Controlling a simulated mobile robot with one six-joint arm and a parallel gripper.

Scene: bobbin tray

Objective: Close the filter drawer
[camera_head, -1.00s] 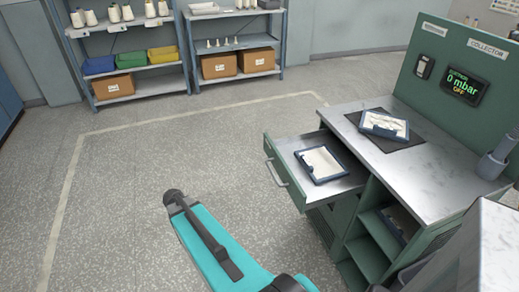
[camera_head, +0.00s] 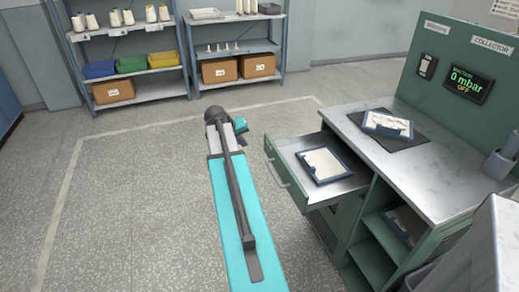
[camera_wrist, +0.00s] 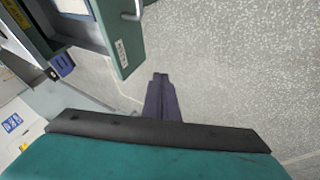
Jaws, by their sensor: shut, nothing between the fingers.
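The filter drawer (camera_head: 290,187) stands pulled out of the green collector cabinet, with a blue-framed filter (camera_head: 322,165) lying in it. Its bar handle (camera_head: 277,173) is on the front face. In the wrist view the green drawer front (camera_wrist: 121,42) is at upper left, with the handle (camera_wrist: 134,12) at the top edge. My gripper (camera_wrist: 160,78) is shut and empty, pointing past the lower end of the drawer front, with a visible gap between. In the head view my arm mostly hides the gripper, to the left of the drawer.
A second blue-framed filter (camera_head: 387,124) lies on a dark mat on the cabinet's worktop (camera_head: 440,170). Open shelves (camera_head: 380,255) are below. Shelving racks (camera_head: 150,92) with bins and boxes stand at the back. The floor left of the drawer is clear.

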